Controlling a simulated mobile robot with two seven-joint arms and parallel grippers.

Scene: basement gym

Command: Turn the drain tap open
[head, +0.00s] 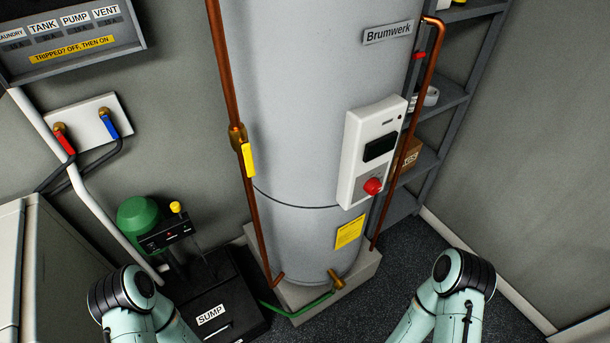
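The drain tap (335,279) is a small brass fitting low on the front of the grey Brumwerk water tank (300,120). A green hose (300,310) runs along the floor and plinth close below the tap. The tap's handle is too small to tell whether it is open or closed. Only links of my two arms show at the bottom edge, one left and one right of the tap. Both grippers are out of the picture, and nothing of mine touches the tap.
The tank stands on a pale plinth (365,268). A black sump box (240,285) with a green pump (138,215) is at left. Copper pipes flank the tank; the left one carries a yellow-handled valve (248,160). A dark shelf (400,207) stands behind right. Dark floor (415,245) is clear at right.

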